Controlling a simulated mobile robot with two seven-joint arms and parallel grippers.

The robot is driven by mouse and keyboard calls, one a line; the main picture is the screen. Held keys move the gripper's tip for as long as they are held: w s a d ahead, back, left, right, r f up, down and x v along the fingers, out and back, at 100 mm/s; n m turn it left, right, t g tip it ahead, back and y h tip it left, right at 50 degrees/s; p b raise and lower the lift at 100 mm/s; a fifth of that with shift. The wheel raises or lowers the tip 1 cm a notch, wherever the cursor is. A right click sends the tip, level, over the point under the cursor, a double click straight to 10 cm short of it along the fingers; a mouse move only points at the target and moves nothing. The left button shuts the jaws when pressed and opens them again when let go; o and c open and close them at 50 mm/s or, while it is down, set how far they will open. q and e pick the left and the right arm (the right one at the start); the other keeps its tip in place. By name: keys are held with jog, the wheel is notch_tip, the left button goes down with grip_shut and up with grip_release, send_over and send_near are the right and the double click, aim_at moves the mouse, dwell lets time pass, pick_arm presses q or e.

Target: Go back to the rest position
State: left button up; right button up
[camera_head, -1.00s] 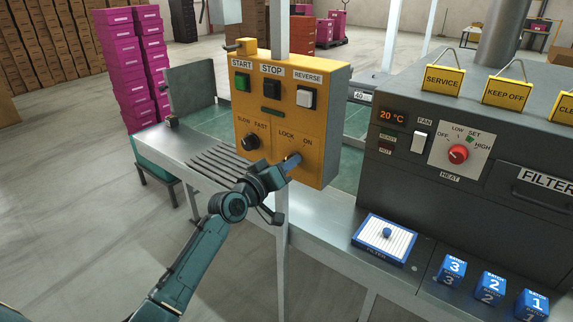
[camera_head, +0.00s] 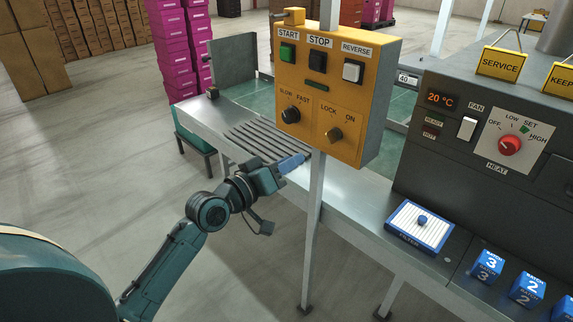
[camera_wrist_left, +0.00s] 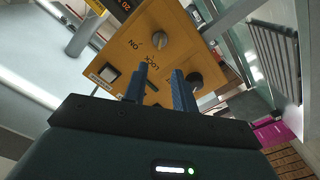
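My left gripper (camera_head: 292,163) is below and left of the yellow control panel (camera_head: 362,105), apart from it, with its blue fingers pointing toward the panel. In the left wrist view its two fingers (camera_wrist_left: 160,90) stand apart with nothing held between them. The LOCK/ON knob (camera_head: 334,134) is free of the gripper and also shows in the wrist view (camera_wrist_left: 160,40). The SLOW/FAST knob (camera_head: 290,114) is to its left. My right gripper is not in view.
A metal post (camera_head: 315,225) under the panel stands close to the left gripper. The conveyor bench (camera_head: 345,205) runs behind it. A filter (camera_head: 420,226) and blue batch blocks (camera_head: 487,266) lie to the right by the dark heater (camera_head: 450,165). Floor at the left is open.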

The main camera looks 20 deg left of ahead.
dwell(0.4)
pick_arm(q)
jog(key=s+d+f+m+g+y, duration=0.1)
jog(key=s+d+f+m+g, duration=0.2)
jog(key=s+f, duration=0.8)
jog(key=s+d+f+m+g+y, duration=0.1)
jog(key=s+d+f+m+g, duration=0.2)
jog(key=s+d+f, duration=0.3)
jog(key=s+f, duration=0.5)
jog(key=f, duration=0.3)
jog(key=shift+s+f+y, duration=0.15)
jog(key=shift+s+y, duration=0.2)
jog(key=shift+y, duration=0.05)
jog(key=shift+d, duration=0.15)
